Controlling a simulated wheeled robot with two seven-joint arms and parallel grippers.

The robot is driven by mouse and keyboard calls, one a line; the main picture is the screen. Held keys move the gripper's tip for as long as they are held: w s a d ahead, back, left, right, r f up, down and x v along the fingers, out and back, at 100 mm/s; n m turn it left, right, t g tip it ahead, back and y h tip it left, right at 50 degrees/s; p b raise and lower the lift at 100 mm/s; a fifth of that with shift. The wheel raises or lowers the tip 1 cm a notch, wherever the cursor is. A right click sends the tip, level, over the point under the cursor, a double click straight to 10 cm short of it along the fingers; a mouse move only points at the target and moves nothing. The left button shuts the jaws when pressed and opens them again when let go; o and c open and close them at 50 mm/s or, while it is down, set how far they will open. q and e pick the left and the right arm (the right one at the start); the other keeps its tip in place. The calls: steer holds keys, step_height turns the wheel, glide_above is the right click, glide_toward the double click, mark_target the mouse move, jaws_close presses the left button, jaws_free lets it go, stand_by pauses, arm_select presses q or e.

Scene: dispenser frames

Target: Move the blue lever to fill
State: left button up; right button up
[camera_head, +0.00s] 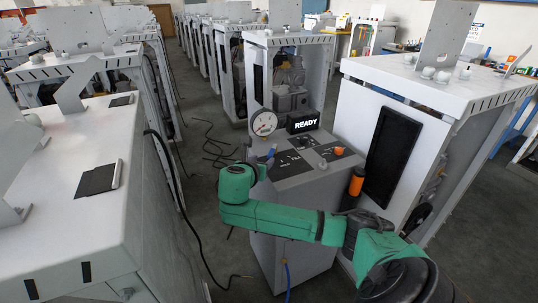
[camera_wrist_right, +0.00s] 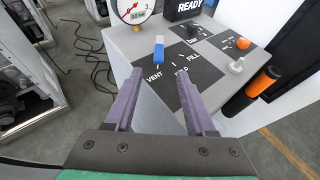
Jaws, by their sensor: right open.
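The blue lever (camera_head: 271,156) stands on the dark panel (camera_head: 293,165) on top of the white dispenser cabinet. In the right wrist view the blue lever (camera_wrist_right: 158,52) is upright with a pale end, beside a black label plate (camera_wrist_right: 176,76) reading VENT, FILL and a partly hidden middle word. FILL is at the plate's far right, VENT at its near left. Which mark the lever points to is unclear. My right gripper (camera_wrist_right: 160,78) is open and empty; its fingers are on the near side of the lever, apart from it. My left gripper is not in view.
A gauge (camera_head: 264,124) and a READY display (camera_head: 304,122) stand behind the lever. An orange knob (camera_head: 339,151) is to its right, with an orange cylinder (camera_head: 357,182) at the cabinet's side. White cabinets (camera_head: 426,84) flank both sides. Cables lie on the floor.

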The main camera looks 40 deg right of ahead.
mark_target(271, 153)
steer(key=x, duration=1)
steer(key=shift+a+f, duration=0.1)
jaws_close()
stand_by(0.8)
